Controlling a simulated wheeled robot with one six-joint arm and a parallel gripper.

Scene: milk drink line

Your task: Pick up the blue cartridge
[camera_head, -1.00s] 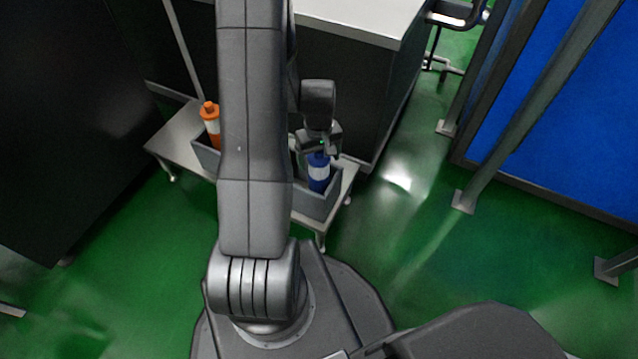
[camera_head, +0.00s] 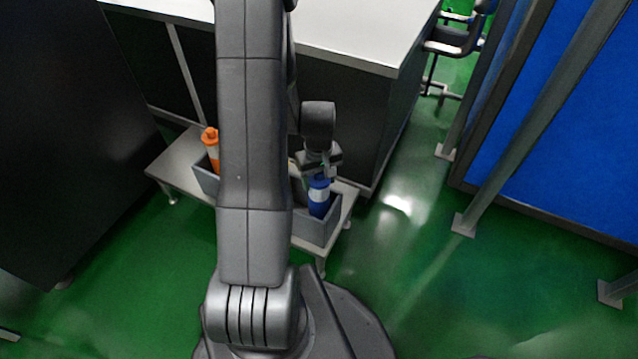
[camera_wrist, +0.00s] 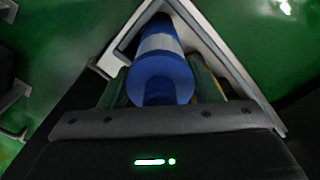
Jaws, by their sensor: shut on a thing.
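The blue cartridge (camera_head: 319,197) has a white band and stands in the right end of a grey open box (camera_head: 321,231) on a low bench. My gripper (camera_head: 319,174) is above it, shut on its top. In the wrist view the blue cartridge (camera_wrist: 160,77) sits between the two fingers of my gripper (camera_wrist: 160,88), with the box walls (camera_wrist: 220,50) around its far end. The cartridge's lower part is hidden inside the box.
An orange cartridge (camera_head: 211,147) with a white band stands at the box's left end. My arm hides the box's middle. The low bench (camera_head: 180,160) stands against a dark counter with a white top (camera_head: 350,30). Green floor (camera_head: 400,250) is open to the right, before blue panels (camera_head: 560,120).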

